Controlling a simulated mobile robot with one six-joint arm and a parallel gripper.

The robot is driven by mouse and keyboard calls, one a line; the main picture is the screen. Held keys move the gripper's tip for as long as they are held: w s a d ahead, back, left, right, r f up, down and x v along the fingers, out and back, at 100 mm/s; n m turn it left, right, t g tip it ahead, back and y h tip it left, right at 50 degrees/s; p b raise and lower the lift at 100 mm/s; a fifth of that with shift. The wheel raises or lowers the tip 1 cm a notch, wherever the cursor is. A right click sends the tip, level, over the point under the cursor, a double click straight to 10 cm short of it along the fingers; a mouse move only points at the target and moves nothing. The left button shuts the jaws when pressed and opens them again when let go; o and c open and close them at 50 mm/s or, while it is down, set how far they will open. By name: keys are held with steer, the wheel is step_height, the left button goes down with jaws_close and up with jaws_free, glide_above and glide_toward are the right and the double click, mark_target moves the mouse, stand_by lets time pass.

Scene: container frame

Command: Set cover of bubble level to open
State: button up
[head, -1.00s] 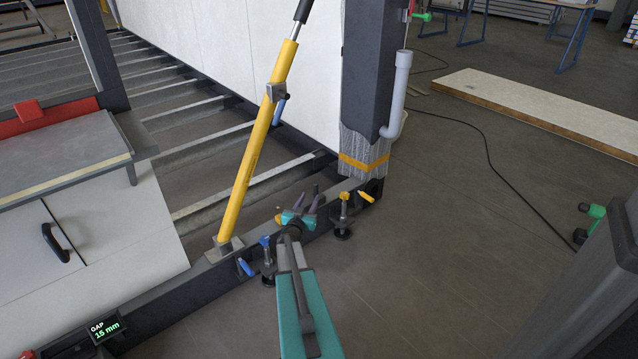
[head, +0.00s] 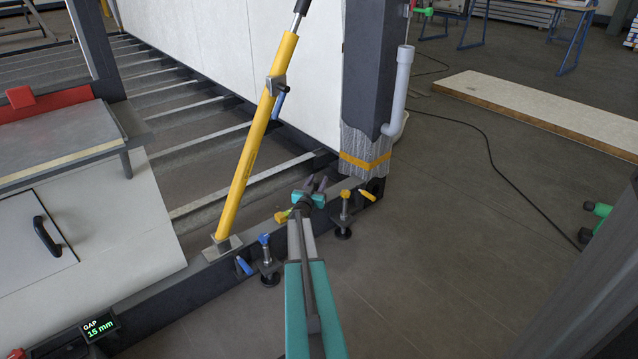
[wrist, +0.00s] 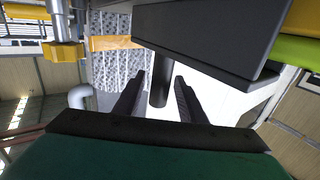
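A small yellow-green object (head: 281,216) on the dark base beam, just left of my gripper, looks like the bubble level. It is partly hidden behind my wrist in the head view. In the wrist view, yellow and green parts (wrist: 302,45) show at the right edge. Beside them a dark flat slab (wrist: 215,35) may be its cover; I cannot tell for sure. A dark rod (wrist: 160,82) shows below the slab, between my fingers. My gripper (head: 317,184) is open above the beam. In the wrist view its fingers (wrist: 157,85) stand apart, with gaps on both sides of the rod.
A yellow-topped screw foot (head: 345,205) stands just right of my gripper, and a blue-topped one (head: 266,255) to the left. A yellow slanted prop (head: 255,150) rises at left. A plastic-wrapped post (head: 365,150) stands behind.

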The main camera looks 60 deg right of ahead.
steer(key=shift+x, duration=0.85)
jaws_close()
